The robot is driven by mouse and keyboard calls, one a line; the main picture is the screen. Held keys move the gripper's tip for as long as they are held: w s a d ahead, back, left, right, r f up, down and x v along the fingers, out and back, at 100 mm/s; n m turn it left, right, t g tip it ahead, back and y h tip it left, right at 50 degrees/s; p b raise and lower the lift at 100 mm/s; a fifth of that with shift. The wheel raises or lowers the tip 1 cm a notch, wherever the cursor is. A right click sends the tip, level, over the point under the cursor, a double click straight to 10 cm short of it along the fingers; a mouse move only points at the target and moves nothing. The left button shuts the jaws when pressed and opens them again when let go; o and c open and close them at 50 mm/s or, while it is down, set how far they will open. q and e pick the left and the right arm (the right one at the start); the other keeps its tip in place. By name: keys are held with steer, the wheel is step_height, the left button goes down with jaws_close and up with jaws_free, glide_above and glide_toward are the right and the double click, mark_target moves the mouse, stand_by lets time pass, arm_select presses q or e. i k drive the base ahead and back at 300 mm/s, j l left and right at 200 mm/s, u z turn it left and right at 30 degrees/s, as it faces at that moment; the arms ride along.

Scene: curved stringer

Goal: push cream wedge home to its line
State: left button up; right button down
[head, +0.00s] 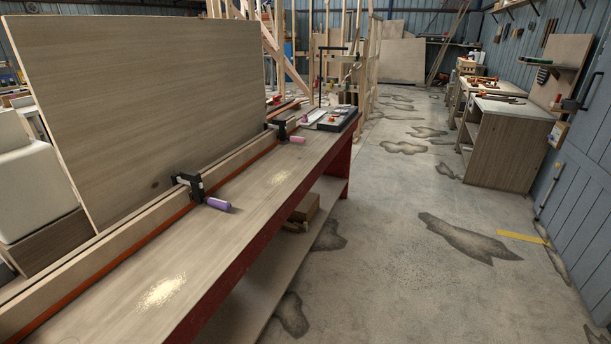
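I cannot make out a cream wedge or its line in the head view. A long wooden workbench (215,235) with a dark red frame runs from the lower left to the middle. A wooden rail (95,255) with an orange-red strip along its foot lies lengthwise on it. Two black clamps with purple handles sit at the rail, a near one (194,187) and a far one (283,130). A large upright wooden panel (150,100) stands behind the rail. Neither of my grippers is in view.
A dark tray (339,119) sits at the bench's far end. A small wooden box (306,207) is on the lower shelf. The stained concrete floor (400,260) right of the bench is open. A wooden cabinet (503,145) stands by the blue right wall.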

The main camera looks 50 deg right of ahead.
mark_target(304, 227)
steer(key=z, duration=1.65)
